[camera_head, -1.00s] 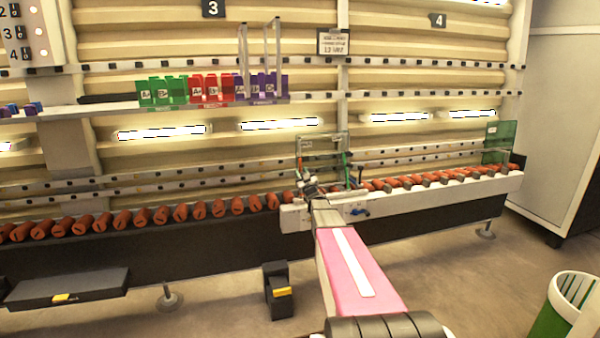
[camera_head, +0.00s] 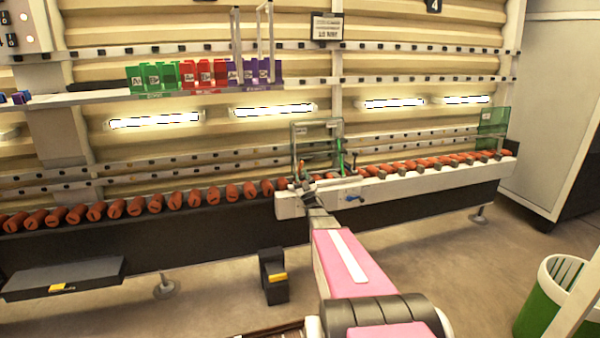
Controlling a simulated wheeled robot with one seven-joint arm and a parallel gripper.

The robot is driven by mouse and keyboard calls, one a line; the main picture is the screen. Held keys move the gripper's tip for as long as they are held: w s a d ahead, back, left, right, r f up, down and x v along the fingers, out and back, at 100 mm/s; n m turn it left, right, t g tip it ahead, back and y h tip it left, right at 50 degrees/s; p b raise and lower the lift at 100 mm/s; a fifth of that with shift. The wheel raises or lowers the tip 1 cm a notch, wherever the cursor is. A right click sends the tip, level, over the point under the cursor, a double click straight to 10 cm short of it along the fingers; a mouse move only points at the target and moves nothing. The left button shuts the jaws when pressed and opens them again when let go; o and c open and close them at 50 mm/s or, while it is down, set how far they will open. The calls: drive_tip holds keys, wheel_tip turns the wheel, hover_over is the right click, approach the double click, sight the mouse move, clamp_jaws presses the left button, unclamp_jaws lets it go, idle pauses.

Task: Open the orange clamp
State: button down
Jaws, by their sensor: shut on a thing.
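My gripper (camera_head: 308,187) is at the end of my pink arm, at the small white unit (camera_head: 289,206) in the middle of the long rail. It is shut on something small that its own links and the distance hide. Several orange cylindrical pieces (camera_head: 194,199) stand in a row along the rail to its left, and more orange pieces (camera_head: 440,160) line it to the right. I cannot make out which orange part is the clamp, or whether it is open.
An upright metal frame (camera_head: 292,145) with a green rod (camera_head: 340,155) stands just behind my gripper. A blue knob (camera_head: 352,198) is to its right. Below are a black pedal box (camera_head: 273,285) and a dark tray (camera_head: 65,278). A green bin (camera_head: 550,300) stands at lower right.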

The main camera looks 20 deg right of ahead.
drive_tip(key=shift+v, duration=0.75)
drive_tip(key=shift+s+a, duration=0.1)
drive_tip(key=shift+s, duration=0.1)
drive_tip(key=c, duration=0.8)
unclamp_jaws()
drive_tip(key=v, duration=1)
drive_tip(key=shift+s+f, duration=0.25)
drive_tip(key=shift+h, duration=0.3)
